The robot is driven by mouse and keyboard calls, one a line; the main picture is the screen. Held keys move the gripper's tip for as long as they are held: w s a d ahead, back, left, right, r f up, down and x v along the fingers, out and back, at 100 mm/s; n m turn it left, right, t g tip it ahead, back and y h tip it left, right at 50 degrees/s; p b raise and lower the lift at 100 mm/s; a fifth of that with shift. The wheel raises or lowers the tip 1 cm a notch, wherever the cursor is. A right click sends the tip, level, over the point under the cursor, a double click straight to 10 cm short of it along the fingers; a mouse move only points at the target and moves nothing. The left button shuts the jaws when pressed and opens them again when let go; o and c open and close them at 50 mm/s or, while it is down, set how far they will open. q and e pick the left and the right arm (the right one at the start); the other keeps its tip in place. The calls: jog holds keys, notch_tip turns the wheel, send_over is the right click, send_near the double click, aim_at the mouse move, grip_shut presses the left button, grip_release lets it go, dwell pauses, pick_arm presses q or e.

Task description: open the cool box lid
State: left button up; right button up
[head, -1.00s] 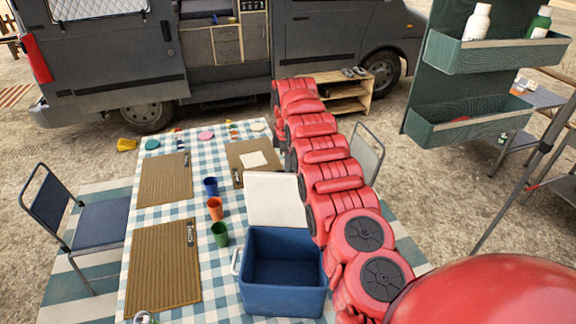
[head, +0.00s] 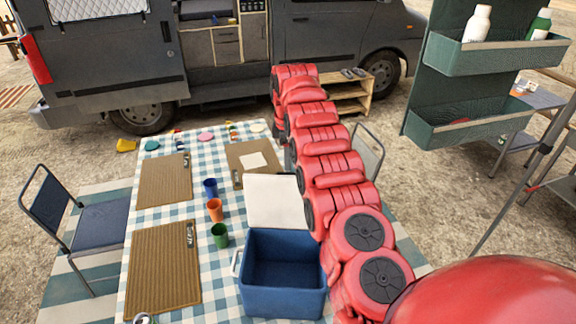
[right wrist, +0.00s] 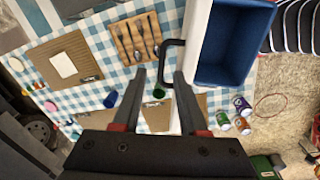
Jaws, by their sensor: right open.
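The blue cool box (head: 283,288) stands on the near end of the table. Its white lid (head: 277,200) is open, raised at the back edge, so the empty-looking blue inside shows. The box also shows in the right wrist view (right wrist: 228,45), with a dark handle (right wrist: 170,60) at its side. My right gripper (right wrist: 160,78) is open, with nothing between its fingers; the handle lies just beyond the fingertips in that picture, and I cannot tell whether they touch. In the head view its fingers are hidden by my red arm. My left gripper is not in view.
Blue, orange (head: 215,209) and green cups stand left of the box. Brown mats (head: 163,262) lie on the checked tablecloth. Several cans (right wrist: 240,112) show beside the box in the wrist view. A chair (head: 85,220) stands left, a hanging green organiser (head: 470,120) right.

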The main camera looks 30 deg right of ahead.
notch_tip(320, 180, up, 13)
jog(key=s+p, duration=0.1)
jog(key=p, duration=0.5)
jog(key=shift+a, duration=0.35)
